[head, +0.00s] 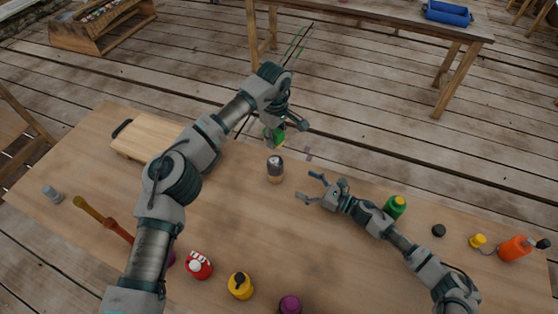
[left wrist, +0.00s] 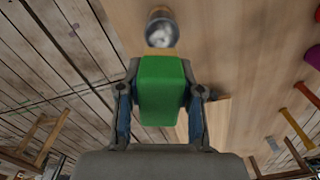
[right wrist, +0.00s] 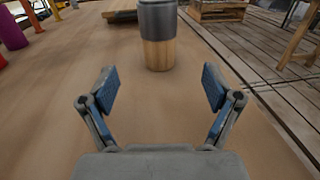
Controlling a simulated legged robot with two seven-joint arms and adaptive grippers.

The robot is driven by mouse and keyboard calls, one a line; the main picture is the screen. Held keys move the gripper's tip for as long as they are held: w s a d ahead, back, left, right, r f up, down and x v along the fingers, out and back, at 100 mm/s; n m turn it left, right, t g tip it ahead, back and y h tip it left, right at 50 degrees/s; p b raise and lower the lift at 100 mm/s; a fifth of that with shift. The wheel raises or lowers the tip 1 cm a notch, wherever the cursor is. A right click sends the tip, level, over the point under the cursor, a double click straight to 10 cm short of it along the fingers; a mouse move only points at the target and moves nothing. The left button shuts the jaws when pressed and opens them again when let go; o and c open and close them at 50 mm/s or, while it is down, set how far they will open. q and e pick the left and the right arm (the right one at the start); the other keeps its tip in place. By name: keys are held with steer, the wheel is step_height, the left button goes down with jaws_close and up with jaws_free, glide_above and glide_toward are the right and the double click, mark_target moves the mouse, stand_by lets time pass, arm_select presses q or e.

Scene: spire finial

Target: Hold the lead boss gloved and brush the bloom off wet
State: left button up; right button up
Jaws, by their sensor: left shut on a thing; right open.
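The lead boss (head: 275,164), a dull grey cap on a pale wooden block, stands upright near the table's far edge. It also shows in the right wrist view (right wrist: 158,18) and, blurred, at the top of the left wrist view (left wrist: 161,30). My left gripper (head: 287,136) is shut on a green block-like thing (left wrist: 161,85) with a tan strip at its far end, perhaps a brush; it is held above and beyond the boss. My right gripper (head: 312,188) is open and empty, to the right of the boss and apart from it, its fingers facing it.
A green bottle (head: 395,207) stands behind my right forearm. A black disc (head: 438,231), a small yellow item (head: 478,241) and an orange bottle (head: 515,249) are at right. Red (head: 199,266), yellow (head: 240,287) and purple (head: 290,305) items line the near side. A wooden board (head: 148,138) lies at left.

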mark_target(278, 170)
arm_select(q)
steer(key=shift+a, duration=0.5)
arm_select(e)
steer(key=x, duration=0.5)
steer(key=shift+s+a+r, duration=0.1)
steer(key=shift+a, duration=0.15)
arm_select(q)
steer(key=shift+d, duration=0.4)
arm_select(e)
steer(key=x, duration=0.4)
arm_select(q)
steer(key=shift+d, duration=0.35)
arm_select(e)
steer(key=shift+w+a, duration=0.4)
steer(key=shift+w, duration=0.25)
steer(key=shift+w+a, duration=0.1)
steer(key=shift+a, duration=0.1)
arm_select(q)
steer(key=shift+a, duration=0.5)
arm_select(e)
steer(key=shift+a, duration=0.5)
arm_select(q)
steer(key=shift+a, duration=0.1)
arm_select(e)
steer(key=shift+c, duration=0.7)
steer(key=c, duration=1.2)
arm_select(q)
steer(key=shift+d, duration=0.45)
arm_select(e)
steer(key=shift+d, duration=0.35)
